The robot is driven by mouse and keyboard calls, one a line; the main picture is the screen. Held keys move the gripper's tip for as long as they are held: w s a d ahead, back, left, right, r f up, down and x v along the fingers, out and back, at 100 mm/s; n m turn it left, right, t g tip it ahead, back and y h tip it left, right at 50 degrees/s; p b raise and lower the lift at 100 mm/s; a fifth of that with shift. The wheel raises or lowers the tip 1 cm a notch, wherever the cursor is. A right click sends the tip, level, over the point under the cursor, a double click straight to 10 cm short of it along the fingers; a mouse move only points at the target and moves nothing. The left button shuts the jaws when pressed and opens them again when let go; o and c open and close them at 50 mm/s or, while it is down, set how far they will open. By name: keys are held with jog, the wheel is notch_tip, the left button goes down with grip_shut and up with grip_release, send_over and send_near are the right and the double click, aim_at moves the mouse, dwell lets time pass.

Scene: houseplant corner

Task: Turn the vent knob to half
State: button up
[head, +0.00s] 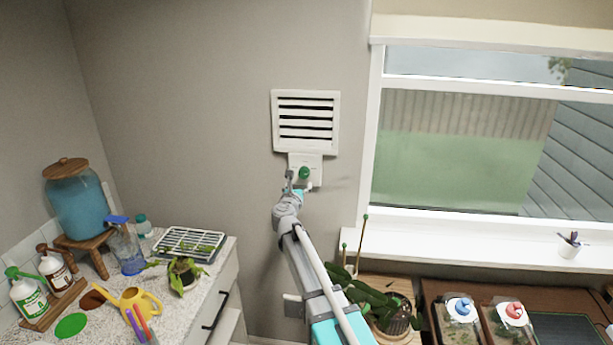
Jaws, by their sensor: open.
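The vent (306,121) is a white slatted grille on the grey wall, left of the window. Below it is a white plate (306,161) with a round green vent knob (304,172). My gripper (299,182) is open, close in front of the knob at the plate's lower part. One finger shows left of the knob. I cannot tell whether the fingers touch the knob. The knob's pointer and any marks are too small to read.
A counter (208,285) at the lower left holds a blue dispenser (78,205), bottles, a yellow watering can (139,302) and a small plant (184,272). The window sill (480,251) is at right. The wall around the vent is clear.

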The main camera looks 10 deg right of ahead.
aim_at(304, 175)
jog(key=x, duration=0.8)
jog(key=c, duration=1)
jog(key=shift+d, duration=0.15)
jog(key=shift+c, duration=0.9)
